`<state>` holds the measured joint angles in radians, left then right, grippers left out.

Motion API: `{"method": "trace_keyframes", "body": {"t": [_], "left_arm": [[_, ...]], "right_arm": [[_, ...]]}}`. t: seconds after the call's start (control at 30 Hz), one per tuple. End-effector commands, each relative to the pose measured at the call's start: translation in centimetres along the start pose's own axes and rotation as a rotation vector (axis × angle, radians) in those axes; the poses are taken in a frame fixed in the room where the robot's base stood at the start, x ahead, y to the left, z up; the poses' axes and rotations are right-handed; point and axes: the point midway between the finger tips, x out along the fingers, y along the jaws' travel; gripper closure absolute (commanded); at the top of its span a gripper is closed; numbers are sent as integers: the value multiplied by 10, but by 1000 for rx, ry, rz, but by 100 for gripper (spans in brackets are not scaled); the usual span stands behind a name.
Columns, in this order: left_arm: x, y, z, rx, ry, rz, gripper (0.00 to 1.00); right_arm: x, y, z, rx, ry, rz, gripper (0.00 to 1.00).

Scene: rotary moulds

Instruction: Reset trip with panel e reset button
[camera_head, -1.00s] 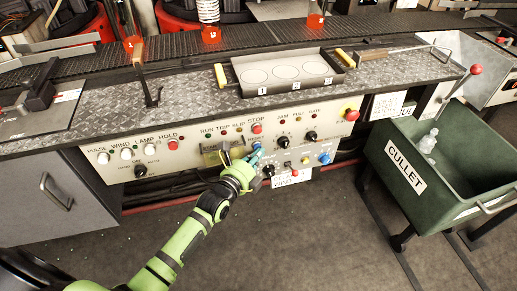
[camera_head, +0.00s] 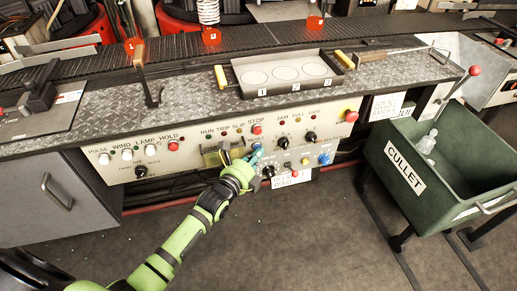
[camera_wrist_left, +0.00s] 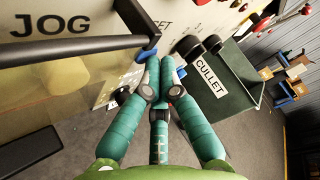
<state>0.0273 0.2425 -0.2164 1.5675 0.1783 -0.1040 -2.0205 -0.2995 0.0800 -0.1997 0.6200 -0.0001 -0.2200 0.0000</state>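The cream control panel (camera_head: 190,170) runs along the front of the bench. A blue button (camera_wrist_left: 147,54) sits below lettering ending in "ET" in the left wrist view; in the head view my fingers partly cover the RESET area. My left gripper (camera_head: 252,155) is at the panel below the red STOP button (camera_head: 257,129). In the left wrist view the teal fingertips (camera_wrist_left: 160,65) are together with nothing between them, close beside the blue button. I cannot tell whether they touch it. A small TRIP lamp (camera_head: 223,135) is left of STOP; whether it is lit is unclear. My right gripper is out of view.
A dark bar (camera_wrist_left: 75,47) crosses beside the fingers in the wrist view. Black knobs (camera_head: 283,142) and a red-tipped lever (camera_head: 293,173) are right of the gripper. A green CULLET bin (camera_head: 405,170) stands at right. The floor in front is clear.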

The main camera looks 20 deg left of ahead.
Motion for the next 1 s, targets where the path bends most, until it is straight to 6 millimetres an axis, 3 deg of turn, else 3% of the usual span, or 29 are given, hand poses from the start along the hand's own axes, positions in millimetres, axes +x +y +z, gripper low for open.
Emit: {"method": "trace_keyframes", "body": {"t": [0.03,0.27,0.6,1.0], "left_arm": [[2,-5,10,7,-18,-11,100],[1,-5,9,7,-17,-11,100],[-22,-14,-13,2,-11,-6,100],[-41,-19,-36,2,-8,-4,100]], "right_arm": [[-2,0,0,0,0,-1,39],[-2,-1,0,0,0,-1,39],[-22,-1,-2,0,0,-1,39],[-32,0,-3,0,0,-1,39]]}}
